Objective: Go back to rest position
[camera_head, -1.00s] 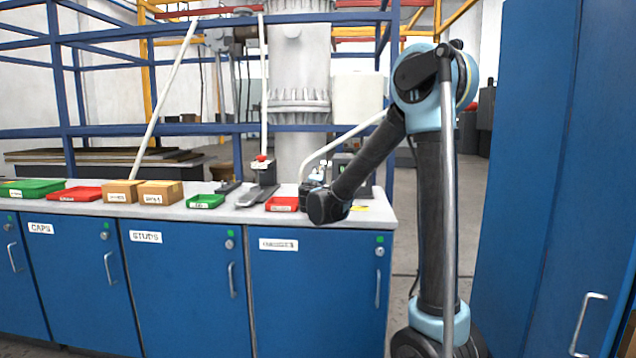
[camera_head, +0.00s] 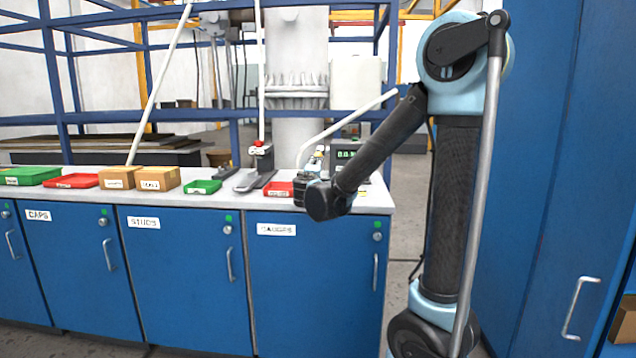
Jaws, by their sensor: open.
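My arm runs from the column at right, over the bench's right end. Its dark wrist (camera_head: 328,200) hangs near the front edge of the worktop. My gripper (camera_head: 306,180) is beyond the wrist, small and partly hidden by it. It is open, over or close to the red tray (camera_head: 279,189) labelled at the bench's right end. I cannot tell whether it touches anything; no held object shows.
The grey bench top (camera_head: 222,200) carries a green tray (camera_head: 203,187), cardboard boxes (camera_head: 158,178), a red tray (camera_head: 71,181), a stand (camera_head: 260,168) and a display device (camera_head: 346,154). A tall blue cabinet (camera_head: 556,130) stands close on the right. Floor shows between bench and cabinet.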

